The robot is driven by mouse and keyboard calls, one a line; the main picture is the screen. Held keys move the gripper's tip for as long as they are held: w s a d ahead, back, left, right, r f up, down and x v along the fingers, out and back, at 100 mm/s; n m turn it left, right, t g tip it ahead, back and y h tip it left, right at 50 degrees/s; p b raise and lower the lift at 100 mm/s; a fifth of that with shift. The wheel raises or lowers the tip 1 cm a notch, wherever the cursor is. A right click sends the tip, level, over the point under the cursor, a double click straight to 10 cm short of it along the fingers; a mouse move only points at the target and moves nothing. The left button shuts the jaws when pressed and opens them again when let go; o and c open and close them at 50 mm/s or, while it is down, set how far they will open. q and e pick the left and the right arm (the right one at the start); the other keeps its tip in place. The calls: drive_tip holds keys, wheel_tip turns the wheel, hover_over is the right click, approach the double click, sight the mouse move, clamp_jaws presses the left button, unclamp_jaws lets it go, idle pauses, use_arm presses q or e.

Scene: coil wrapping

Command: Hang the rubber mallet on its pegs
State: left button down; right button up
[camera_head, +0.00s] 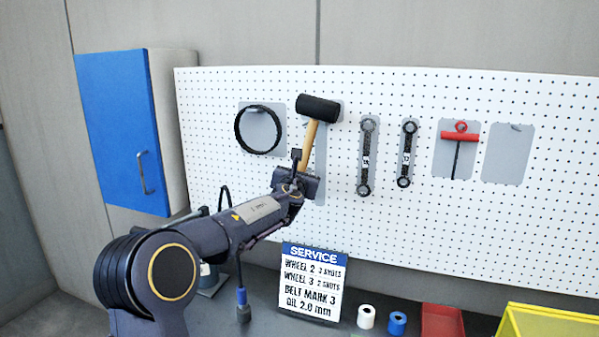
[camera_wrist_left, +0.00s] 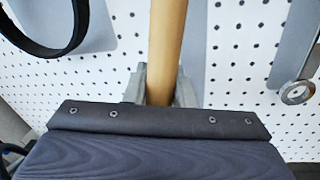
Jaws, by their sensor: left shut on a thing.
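The rubber mallet (camera_head: 318,108) has a black head and a wooden handle. It is upright, head at the top, in front of a grey silhouette plate (camera_head: 321,150) on the white pegboard. My left gripper (camera_head: 299,168) is shut on the lower part of the handle. In the left wrist view the handle (camera_wrist_left: 166,45) runs up between the fingers (camera_wrist_left: 160,85). The head overlaps the top of the plate; its pegs are hidden, so I cannot tell whether it touches them. My right gripper is not in view.
A black ring (camera_head: 238,131) hangs left of the mallet. Two wrenches (camera_head: 366,158) and a red T-handle tool (camera_head: 460,138) hang to the right, beside an empty grey plate (camera_head: 508,155). A blue cabinet (camera_head: 118,130) is at left. A service sign (camera_head: 311,284) stands below on the bench.

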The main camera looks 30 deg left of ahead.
use_arm(q)
drive_tip(key=shift+w+a+r+p, duration=0.1)
drive_tip(key=shift+w+r+p, duration=0.05)
drive_tip(key=shift+w+p, duration=0.2)
drive_tip(key=shift+w+a+r+p, duration=0.1)
drive_tip(key=shift+w+p, duration=0.1)
drive_tip(key=shift+w, duration=0.2)
drive_tip(key=shift+w+a+f, duration=0.1)
drive_tip(key=shift+w+f, duration=0.15)
drive_tip(key=shift+w, duration=0.3)
drive_tip(key=shift+f+b, duration=0.4)
drive_tip(key=shift+b, duration=0.35)
drive_tip(key=shift+f, duration=0.3)
drive_tip(key=c, duration=1.1)
unclamp_jaws()
drive_tip(key=shift+r, duration=0.1)
drive_tip(key=shift+c, duration=0.2)
drive_tip(key=b+v, duration=0.3)
drive_tip(key=v, duration=0.4)
drive_tip(key=shift+s, duration=0.4)
